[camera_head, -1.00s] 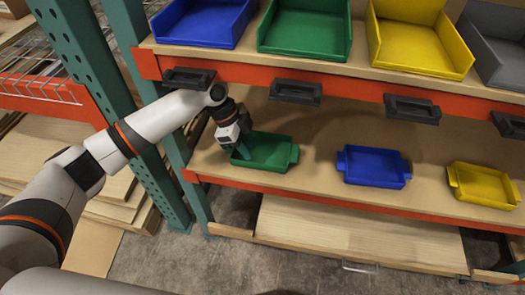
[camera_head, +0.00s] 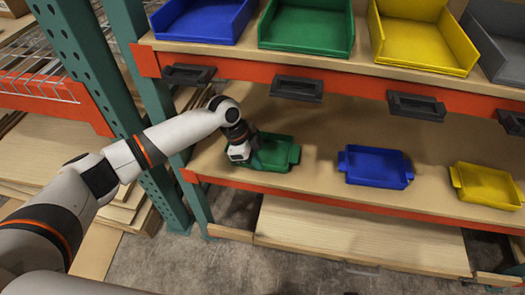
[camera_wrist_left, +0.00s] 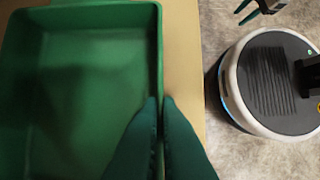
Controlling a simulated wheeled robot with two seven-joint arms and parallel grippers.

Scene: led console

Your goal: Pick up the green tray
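The green tray (camera_head: 277,153) sits on the lower shelf, left of the blue tray, with handles at its ends. My left gripper (camera_head: 255,160) is down at the tray's left end and hides part of it. In the left wrist view the tray (camera_wrist_left: 85,90) fills the left side. There the left gripper's two teal fingers (camera_wrist_left: 160,100) lie on either side of the tray's wall, close together and apparently shut on it. My right gripper (camera_wrist_left: 243,14) shows at the top right of the left wrist view, fingers apart and empty. It is not in the head view.
A blue tray (camera_head: 376,167) and a yellow tray (camera_head: 487,185) stand to the right on the lower shelf (camera_head: 325,185). Larger bins, including a green one (camera_head: 306,30), stand on the upper shelf above. A green rack post (camera_head: 160,120) is at the left.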

